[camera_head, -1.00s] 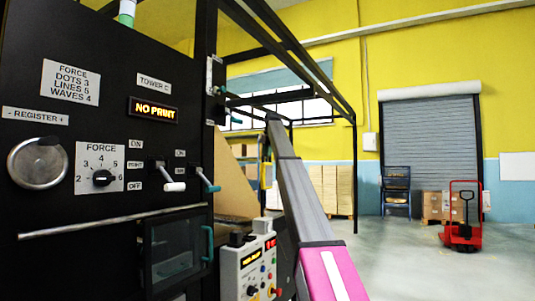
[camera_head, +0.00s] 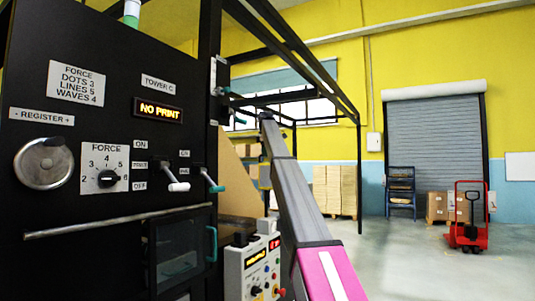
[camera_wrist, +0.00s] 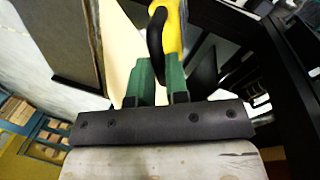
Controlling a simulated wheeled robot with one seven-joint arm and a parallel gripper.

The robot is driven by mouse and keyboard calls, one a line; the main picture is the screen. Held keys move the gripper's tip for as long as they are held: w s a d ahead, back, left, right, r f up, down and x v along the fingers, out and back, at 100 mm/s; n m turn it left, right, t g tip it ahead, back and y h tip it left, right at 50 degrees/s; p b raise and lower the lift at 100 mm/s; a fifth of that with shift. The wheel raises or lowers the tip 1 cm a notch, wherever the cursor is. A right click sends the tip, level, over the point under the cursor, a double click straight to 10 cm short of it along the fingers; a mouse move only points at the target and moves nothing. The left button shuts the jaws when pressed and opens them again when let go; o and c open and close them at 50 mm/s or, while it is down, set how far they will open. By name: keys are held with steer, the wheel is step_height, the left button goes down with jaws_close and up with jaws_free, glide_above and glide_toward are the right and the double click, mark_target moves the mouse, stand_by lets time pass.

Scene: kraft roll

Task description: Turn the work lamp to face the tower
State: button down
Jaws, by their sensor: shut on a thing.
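The tower is the black panel (camera_head: 100,130) at the left of the head view, with a "TOWER C" label and a lit "NO PRINT" display (camera_head: 160,110). In the wrist view my gripper (camera_wrist: 160,78) has its green fingers closed on a yellow piece with a black curved part, which looks like the work lamp (camera_wrist: 171,32). The lamp's far end runs out of the top of the frame, so I cannot tell which way it faces. In the head view my arm hides the gripper.
A small control box (camera_head: 252,265) with buttons stands below the tower, near my arm. A black frame (camera_head: 358,180) rises behind. Stacked cartons (camera_head: 334,190), a blue rack (camera_head: 400,190) and a red pallet truck (camera_head: 470,220) stand farther back.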

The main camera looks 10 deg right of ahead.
steer(key=m, duration=0.1)
steer(key=a+m, duration=0.1)
steer(key=m, duration=0.3)
steer(key=shift+w+a+h, duration=0.25)
steer(key=shift+w+h, duration=0.05)
steer(key=shift+h, duration=0.1)
steer(key=shift+m, duration=0.3)
steer(key=c, duration=1.1)
jaws_free()
steer(key=shift+r, duration=0.1)
